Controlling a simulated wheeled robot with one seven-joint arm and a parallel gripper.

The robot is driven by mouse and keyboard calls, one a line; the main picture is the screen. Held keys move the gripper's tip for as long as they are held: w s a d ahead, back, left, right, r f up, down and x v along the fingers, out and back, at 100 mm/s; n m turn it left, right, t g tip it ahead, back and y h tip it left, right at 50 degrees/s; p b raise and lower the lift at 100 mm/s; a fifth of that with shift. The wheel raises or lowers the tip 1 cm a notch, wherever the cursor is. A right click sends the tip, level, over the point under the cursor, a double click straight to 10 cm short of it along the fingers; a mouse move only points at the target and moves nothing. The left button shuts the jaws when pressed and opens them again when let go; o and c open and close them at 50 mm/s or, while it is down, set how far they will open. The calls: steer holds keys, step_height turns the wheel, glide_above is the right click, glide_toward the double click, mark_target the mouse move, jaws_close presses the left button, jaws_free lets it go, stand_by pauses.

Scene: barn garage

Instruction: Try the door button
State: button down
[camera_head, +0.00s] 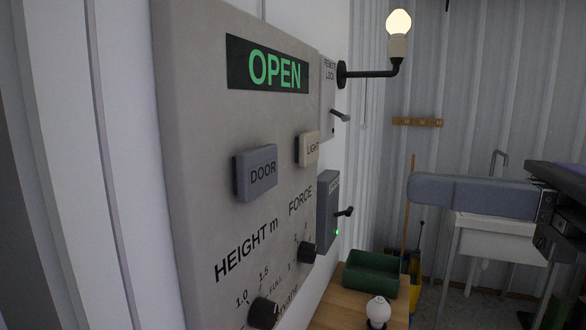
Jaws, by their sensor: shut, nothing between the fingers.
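The grey control panel (205,120) fills the left and middle of the view on a white wall. Its display (268,66) reads OPEN in green. The blue-grey DOOR button (256,172) stands out from the panel below the display. My gripper (418,188) comes in from the right edge, fingers shut and pointing left. In the picture it is to the right of the DOOR button, with a clear gap, and it is not touching the panel.
A cream LIGHT button (308,149) is right of DOOR; knobs (264,313) sit below. A remote lock box (328,100) and a lever box (328,215) with a green light stick out behind. A lit bulb (399,24) is above. A green bin (371,273) sits on a wooden table.

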mark_target(266, 170)
stand_by(0.3)
steer(key=p+x, duration=0.3)
steer(key=x, duration=0.9)
steer(key=shift+w+a+p, duration=0.1)
steer(key=shift+a+p, duration=0.2)
steer(key=shift+p, duration=0.05)
steer(key=shift+w+a, duration=0.25)
steer(key=shift+a, duration=0.4)
